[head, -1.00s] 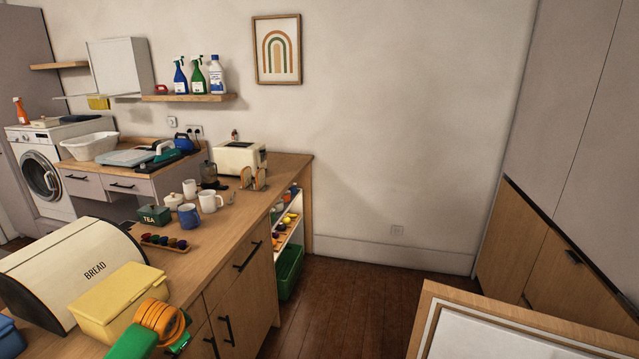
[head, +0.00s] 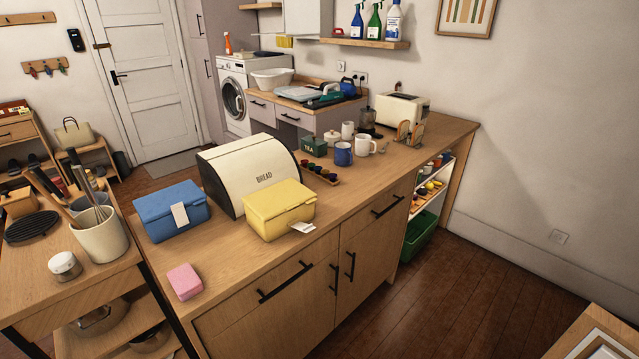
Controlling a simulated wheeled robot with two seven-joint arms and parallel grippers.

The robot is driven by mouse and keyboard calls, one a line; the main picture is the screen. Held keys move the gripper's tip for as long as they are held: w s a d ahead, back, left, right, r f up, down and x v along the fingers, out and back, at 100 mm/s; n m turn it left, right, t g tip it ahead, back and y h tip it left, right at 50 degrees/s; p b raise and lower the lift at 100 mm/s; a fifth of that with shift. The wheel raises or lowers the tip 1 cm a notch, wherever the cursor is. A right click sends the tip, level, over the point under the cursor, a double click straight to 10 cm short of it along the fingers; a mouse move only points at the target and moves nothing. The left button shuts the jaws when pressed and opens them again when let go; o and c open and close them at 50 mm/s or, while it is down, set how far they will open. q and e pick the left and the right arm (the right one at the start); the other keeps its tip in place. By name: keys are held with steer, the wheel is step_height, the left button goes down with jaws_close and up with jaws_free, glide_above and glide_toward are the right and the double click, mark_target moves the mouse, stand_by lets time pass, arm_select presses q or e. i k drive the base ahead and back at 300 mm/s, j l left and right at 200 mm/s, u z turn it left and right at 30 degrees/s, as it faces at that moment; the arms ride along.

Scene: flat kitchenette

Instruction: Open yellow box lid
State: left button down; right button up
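The yellow box (head: 279,212) sits on the wooden counter, in front of the cream bread bin (head: 246,168). Its lid (head: 277,197) is shut, and a white tag (head: 303,227) sticks out at its lower right front. A blue box (head: 171,208) with a white tag stands to its left, also with its lid shut. Neither of my grippers shows in the head view now.
A pink sponge-like block (head: 184,281) lies near the counter's front left. A rack of small coloured items (head: 320,173), a green tea tin (head: 313,146) and mugs (head: 343,153) stand behind the yellow box. A utensil pot (head: 101,235) stands on the left trolley. Bare counter lies right of the box.

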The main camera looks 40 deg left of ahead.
mark_target(270, 202)
steer(key=u, duration=1.3)
